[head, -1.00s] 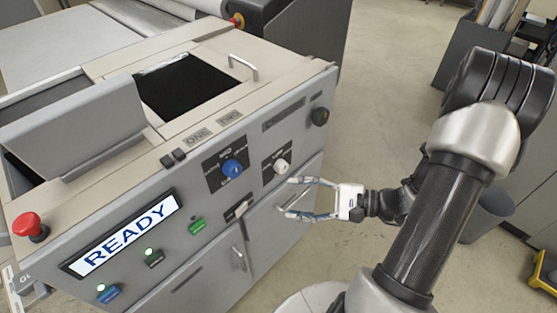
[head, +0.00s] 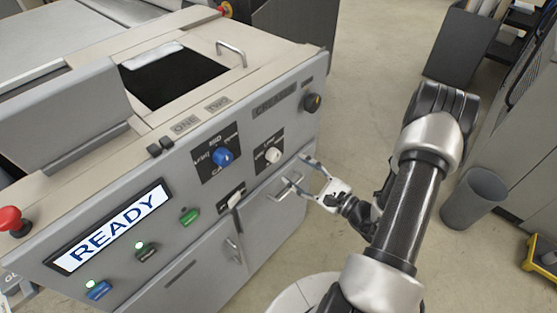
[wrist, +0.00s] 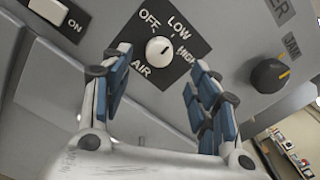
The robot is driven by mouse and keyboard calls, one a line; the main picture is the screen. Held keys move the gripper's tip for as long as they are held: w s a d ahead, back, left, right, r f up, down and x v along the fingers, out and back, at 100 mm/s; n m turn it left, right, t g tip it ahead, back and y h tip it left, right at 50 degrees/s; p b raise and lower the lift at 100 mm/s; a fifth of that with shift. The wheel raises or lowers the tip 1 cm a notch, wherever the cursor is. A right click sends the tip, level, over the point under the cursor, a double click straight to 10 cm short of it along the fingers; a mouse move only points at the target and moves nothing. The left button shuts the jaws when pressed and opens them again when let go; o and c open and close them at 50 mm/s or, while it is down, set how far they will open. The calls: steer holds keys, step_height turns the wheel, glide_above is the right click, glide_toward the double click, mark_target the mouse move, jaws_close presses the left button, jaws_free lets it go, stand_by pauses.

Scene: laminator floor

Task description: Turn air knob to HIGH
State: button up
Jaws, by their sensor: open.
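The air knob (wrist: 158,48) is a small round white knob on a black plate marked OFF, LOW, HIGH and AIR. Its pointer mark is too small for me to tell the setting. In the head view the air knob (head: 272,156) sits on the grey front panel, right of the blue knob. My gripper (wrist: 160,66) is open, with nothing between its blue-padded fingers. In the wrist view the knob shows between and just beyond the fingertips. In the head view my gripper (head: 294,170) is to the right of the knob, apart from it.
A black knob marked JAM (wrist: 269,75) is right of the air plate. A white ON switch (wrist: 48,10) is to the left.

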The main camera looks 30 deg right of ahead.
mark_target(278, 157)
steer(key=b+x, duration=0.1)
steer(key=x, duration=0.7)
steer(key=c, duration=1.1)
steer(key=shift+o, duration=0.2)
steer(key=shift+m, duration=0.3)
steer(key=m+p, duration=0.2)
steer(key=m, duration=0.3)
steer(key=shift+m+p, duration=0.3)
steer(key=shift+p, duration=0.05)
steer(key=m+p, duration=0.1)
steer(key=m, duration=0.1)
steer(key=m+p, duration=0.1)
steer(key=m, duration=0.2)
steer(key=shift+w+d+m, duration=0.1)
steer(key=shift+d+m, duration=0.05)
steer(key=shift+m, duration=0.15)
